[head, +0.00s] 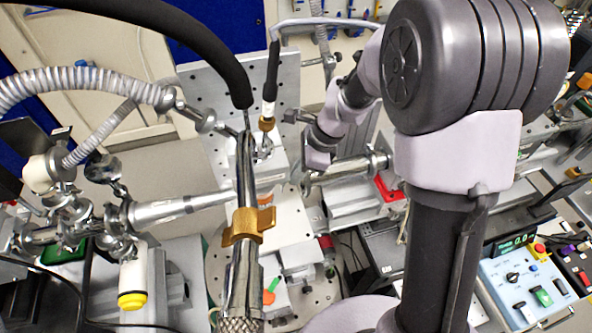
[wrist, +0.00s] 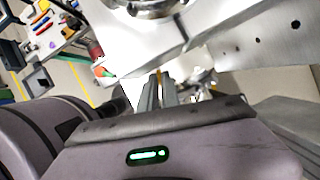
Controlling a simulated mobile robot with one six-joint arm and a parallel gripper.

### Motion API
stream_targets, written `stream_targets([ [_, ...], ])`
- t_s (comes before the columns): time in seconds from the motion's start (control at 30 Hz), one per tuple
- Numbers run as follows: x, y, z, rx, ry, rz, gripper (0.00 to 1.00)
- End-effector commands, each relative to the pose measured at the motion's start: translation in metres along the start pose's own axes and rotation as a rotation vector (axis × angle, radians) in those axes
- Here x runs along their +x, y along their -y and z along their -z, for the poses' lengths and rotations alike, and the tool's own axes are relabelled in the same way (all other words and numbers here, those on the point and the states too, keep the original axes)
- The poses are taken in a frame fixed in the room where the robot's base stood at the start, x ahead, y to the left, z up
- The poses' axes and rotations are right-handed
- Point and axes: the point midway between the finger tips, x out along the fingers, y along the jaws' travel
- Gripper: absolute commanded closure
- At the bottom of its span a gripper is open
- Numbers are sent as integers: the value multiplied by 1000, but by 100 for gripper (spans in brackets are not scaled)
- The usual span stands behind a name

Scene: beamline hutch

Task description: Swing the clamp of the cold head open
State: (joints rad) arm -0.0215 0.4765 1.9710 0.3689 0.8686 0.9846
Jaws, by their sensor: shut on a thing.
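A brass-coloured clamp (head: 248,226) with a side wing sits around an upright metal tube (head: 243,280) in the front middle of the head view. A smaller brass fitting (head: 266,123) shows behind it, at the end of a hose. I cannot tell for certain which of them belongs to the cold head. In the wrist view, my gripper (wrist: 159,88) has its two grey fingers close together, with a thin brass-coloured piece (wrist: 159,75) between their tips. Most of that piece is hidden by the fingers. In the head view, my fingertips cannot be made out clearly behind the tube.
A thick black hose (head: 205,40) arches down to the tube. A ribbed metal hose (head: 75,85) and steel vacuum fittings crowd the left. A control box (head: 525,285) stands at the lower right. In the wrist view, a large metal plate (wrist: 270,35) lies close on the right.

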Motion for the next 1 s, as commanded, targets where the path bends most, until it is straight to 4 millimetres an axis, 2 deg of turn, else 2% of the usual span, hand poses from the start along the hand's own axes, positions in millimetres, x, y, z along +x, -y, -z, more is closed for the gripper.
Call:
stream_targets([
  [0.2,-1,-1,0,0,-1,-2,100],
  [0.33,-1,-1,0,-1,-1,-2,72],
  [0.67,-2,0,0,-2,-1,-2,72],
  [0.77,-13,0,-1,-3,0,0,72],
  [0.83,-27,1,-1,-2,0,2,72],
  [1.0,-74,1,-1,-2,0,4,72],
])
